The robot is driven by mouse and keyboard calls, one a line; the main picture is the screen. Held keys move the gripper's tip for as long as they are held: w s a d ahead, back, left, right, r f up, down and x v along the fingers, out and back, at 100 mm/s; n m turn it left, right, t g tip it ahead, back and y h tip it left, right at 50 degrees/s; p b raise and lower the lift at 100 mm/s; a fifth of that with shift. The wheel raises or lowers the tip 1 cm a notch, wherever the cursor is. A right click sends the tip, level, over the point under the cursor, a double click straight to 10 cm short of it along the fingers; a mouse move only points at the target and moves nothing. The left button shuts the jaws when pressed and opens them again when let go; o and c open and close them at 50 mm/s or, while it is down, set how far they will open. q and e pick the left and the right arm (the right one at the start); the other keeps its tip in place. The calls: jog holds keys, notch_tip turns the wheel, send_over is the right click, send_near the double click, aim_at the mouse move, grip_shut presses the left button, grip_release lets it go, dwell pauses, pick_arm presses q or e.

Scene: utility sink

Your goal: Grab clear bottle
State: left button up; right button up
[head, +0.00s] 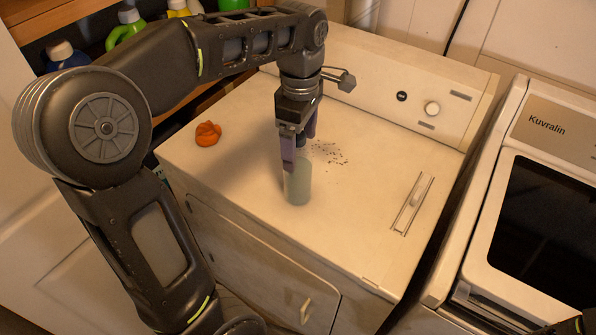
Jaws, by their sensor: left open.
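A clear, pale greenish bottle (299,186) stands upright on top of the white dryer-like machine (350,215), near its middle. My left gripper (296,162) comes down from above, with its purple fingers pointing downward at the bottle's upper part. The fingers hide the bottle's top. The jaws are open, with one finger in front of the bottle. I cannot tell whether a finger touches it.
An orange object (207,133) lies on the machine at the left. Dark specks (328,152) lie behind the bottle. A second machine (530,200) stands to the right across a narrow gap. Shelves with a green bottle (126,27) are at the back left. The machine's front right top is clear.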

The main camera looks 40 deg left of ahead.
aim_at(298, 169)
pick_arm(q)
jog(key=f, duration=0.2)
jog(key=f+p, duration=0.1)
jog(key=f, duration=0.2)
jog(key=shift+s+a+f, duration=0.1)
jog(key=shift+a, duration=0.1)
jog(key=shift+c, duration=0.4)
grip_shut()
dwell(0.7)
